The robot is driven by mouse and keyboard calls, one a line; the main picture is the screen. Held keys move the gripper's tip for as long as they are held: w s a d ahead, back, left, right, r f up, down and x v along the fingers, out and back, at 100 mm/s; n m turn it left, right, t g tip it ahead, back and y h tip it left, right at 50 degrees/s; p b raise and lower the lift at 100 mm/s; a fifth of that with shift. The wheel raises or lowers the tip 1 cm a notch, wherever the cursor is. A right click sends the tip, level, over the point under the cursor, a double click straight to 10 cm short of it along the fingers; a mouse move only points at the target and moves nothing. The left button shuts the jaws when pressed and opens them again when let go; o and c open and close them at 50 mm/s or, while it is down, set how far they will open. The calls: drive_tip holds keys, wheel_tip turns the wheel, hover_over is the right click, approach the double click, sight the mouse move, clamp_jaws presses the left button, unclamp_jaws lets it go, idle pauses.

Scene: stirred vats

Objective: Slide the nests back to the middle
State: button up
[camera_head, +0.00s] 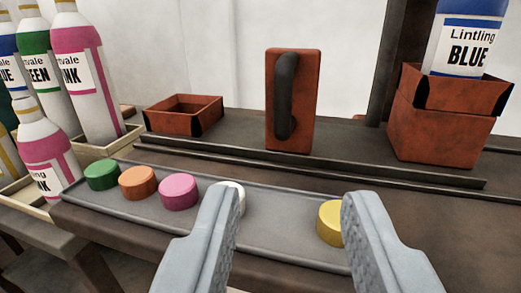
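My gripper (290,210) is open and empty, its two grey fingers reaching over the front tray. A low, open, empty red-brown box (184,121) sits at the left of the dark bench. At the right, a red-brown holder (440,135) with a raised open top holds a blue-labelled Lintling bottle (462,42) upright. Between them stands a red-brown block (306,100) with a dark upright handle (285,95). The open box and the right holder look like the nests, but I cannot tell for sure. My gripper is apart from all of these.
A grey tray (285,232) in front holds green (101,175), orange (138,182), pink (178,191), white (236,198) and yellow (330,222) caps; my fingers partly hide the last two. Dark rails (330,168) cross the bench. Several bottles (88,75) stand in crates at left.

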sight(283, 102)
drive_tip(key=w, duration=0.5)
drive_tip(key=w+d, duration=0.1)
drive_tip(key=w, duration=0.5)
drive_tip(key=w+d, duration=0.1)
drive_tip(key=w, duration=0.5)
drive_tip(key=shift+d+f, duration=0.2)
drive_tip(key=shift+c, duration=0.5)
clamp_jaws()
